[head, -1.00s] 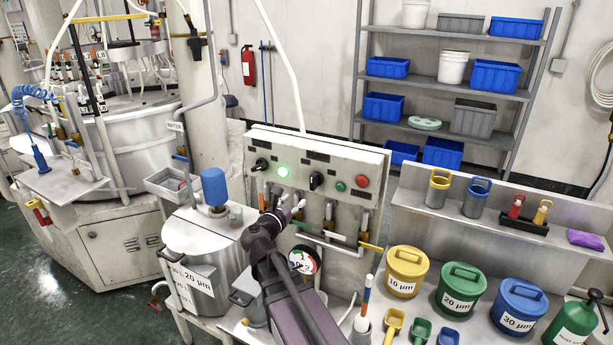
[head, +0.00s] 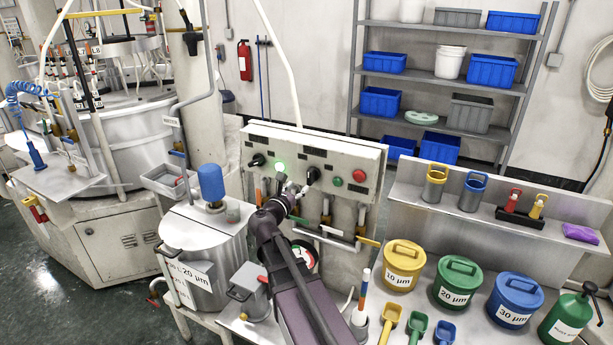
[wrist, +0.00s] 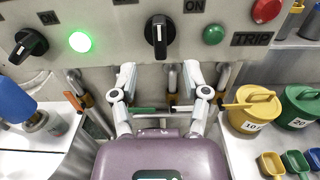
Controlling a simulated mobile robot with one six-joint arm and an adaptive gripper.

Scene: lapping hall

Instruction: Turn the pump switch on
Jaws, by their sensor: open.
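The control panel (head: 330,155) carries two black rotary knobs. The right knob (wrist: 160,35) is in the upper middle of the wrist view, with its grip upright; it also shows in the head view (head: 313,174). The left knob (wrist: 28,45) is tilted and sits beside a lit green lamp (wrist: 80,41). An ON label (wrist: 193,6) stands right of the right knob. Which knob is the pump switch I cannot tell. My gripper (wrist: 160,78) is open and empty, its fingers apart just below and either side of the right knob, not touching it.
A green button (wrist: 213,34) and a red button (wrist: 266,10) sit right of the knob. Pipes and valves with a yellow handle (head: 368,241) run below the panel. Lidded buckets, such as the yellow one (head: 402,268), stand on the bench to the right.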

